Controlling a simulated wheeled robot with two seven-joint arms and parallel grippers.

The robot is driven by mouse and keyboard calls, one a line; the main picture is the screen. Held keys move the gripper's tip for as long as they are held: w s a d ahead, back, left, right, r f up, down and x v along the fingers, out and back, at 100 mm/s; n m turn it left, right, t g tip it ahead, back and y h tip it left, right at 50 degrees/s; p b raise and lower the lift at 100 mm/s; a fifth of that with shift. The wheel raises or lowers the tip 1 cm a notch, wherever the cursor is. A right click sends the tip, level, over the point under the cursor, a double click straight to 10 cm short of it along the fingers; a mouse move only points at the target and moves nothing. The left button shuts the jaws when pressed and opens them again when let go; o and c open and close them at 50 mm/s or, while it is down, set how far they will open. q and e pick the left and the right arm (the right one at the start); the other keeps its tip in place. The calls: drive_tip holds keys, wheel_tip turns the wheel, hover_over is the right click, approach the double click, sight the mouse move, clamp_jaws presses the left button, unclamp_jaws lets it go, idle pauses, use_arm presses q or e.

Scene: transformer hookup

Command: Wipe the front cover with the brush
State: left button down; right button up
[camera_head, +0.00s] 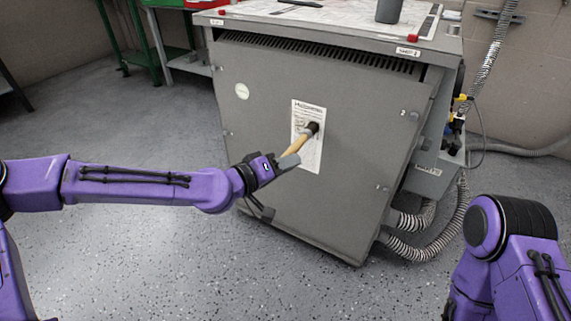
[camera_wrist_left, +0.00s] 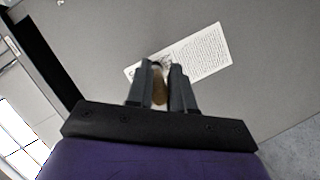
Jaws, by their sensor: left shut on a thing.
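The front cover (camera_head: 255,125) is the large grey panel on the front of the transformer cabinet. It also fills much of the left wrist view (camera_wrist_left: 255,75). My left gripper (camera_head: 285,162) is shut on the wooden handle of the brush (camera_head: 298,143). The brush's dark head (camera_head: 313,127) is at the white printed label (camera_head: 311,165) on the cover; I cannot tell whether it touches. In the left wrist view, the fingers (camera_wrist_left: 162,88) hold the tan handle (camera_wrist_left: 159,92) between them, and the brush head is hidden. My right arm shows at the lower right, its gripper out of view.
The cabinet top (camera_head: 300,30) holds papers, a dark container (camera_head: 389,11) and small red items. Corrugated hoses (camera_head: 415,245) run at the cabinet's right side. A green bench (camera_head: 150,45) stands behind at left. The speckled floor (camera_head: 130,240) at left is clear.

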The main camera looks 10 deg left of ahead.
use_arm(q)
drive_tip(key=w+a+r+p, duration=0.1)
drive_tip(key=w+a+r, duration=0.1)
drive_tip(key=a, duration=0.5)
drive_tip(key=shift+w+a+r, duration=0.25)
drive_tip(key=shift+w+r, duration=0.15)
drive_tip(key=shift+r, duration=0.05)
idle(2.6)
drive_tip(key=shift+s, duration=0.1)
